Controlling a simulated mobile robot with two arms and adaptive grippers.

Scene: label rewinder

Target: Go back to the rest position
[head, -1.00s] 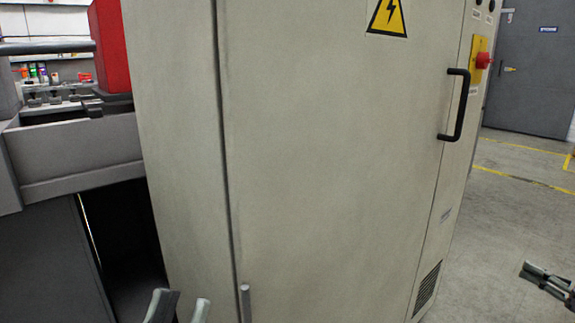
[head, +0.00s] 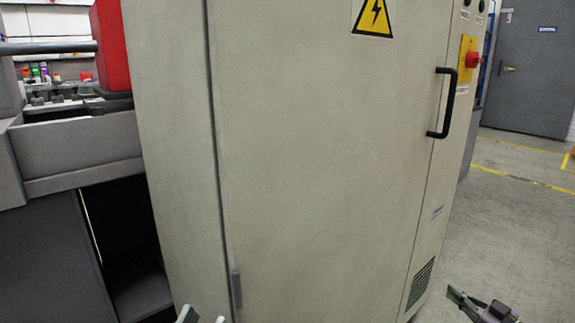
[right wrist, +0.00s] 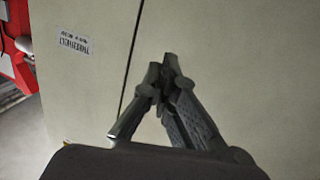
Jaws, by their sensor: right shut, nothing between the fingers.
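My left gripper (head: 203,317) shows only its fingertips at the bottom edge of the head view, in front of the cabinet's lower left. The two tips stand apart with nothing seen between them; the rest is cut off. My right gripper (head: 456,294) is at the lower right of the head view, beside the cabinet's lower right edge in the picture. In the right wrist view its fingertips (right wrist: 165,75) meet, shut and empty, with the pale cabinet surface behind them.
A tall beige cabinet (head: 310,160) with a shut door fills the middle. It has a black handle (head: 447,103) and a red button (head: 472,60) on its right. A grey machine (head: 75,150) stands at the left. Open floor (head: 510,220) lies at the right.

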